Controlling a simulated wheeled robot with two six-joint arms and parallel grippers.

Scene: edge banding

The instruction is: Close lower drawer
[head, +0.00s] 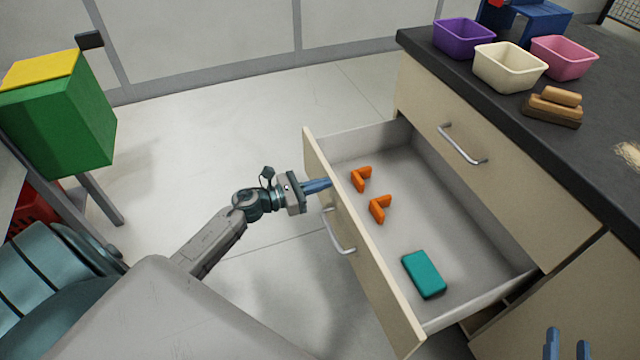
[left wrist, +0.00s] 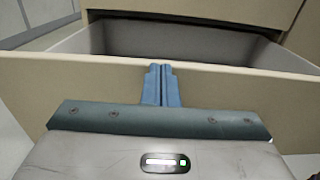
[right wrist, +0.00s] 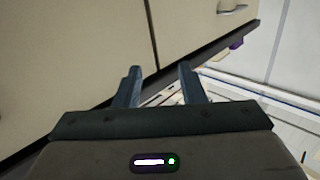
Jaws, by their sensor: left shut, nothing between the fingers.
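The lower drawer (head: 385,285) is pulled well out of the cabinet, with its front panel facing left and a silver handle (head: 338,232) on it. Inside lie two orange angled pieces (head: 380,209) and a teal block (head: 424,274). My left gripper (head: 325,186) is shut and empty, its fingertips at the drawer's front panel near the far end of the handle. In the left wrist view, the closed fingers (left wrist: 161,84) overlap the front panel (left wrist: 225,88); contact is hard to tell. My right gripper (right wrist: 160,85) is open and empty beside the cabinet; its fingertips show at the head view's bottom right.
The upper drawer (head: 480,150) is shut under the dark countertop (head: 600,130). Purple (head: 463,38), cream (head: 510,68) and pink (head: 563,58) bins stand on top, near a brown brush-like object (head: 553,107). A green box (head: 62,125) stands at left. The floor between is clear.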

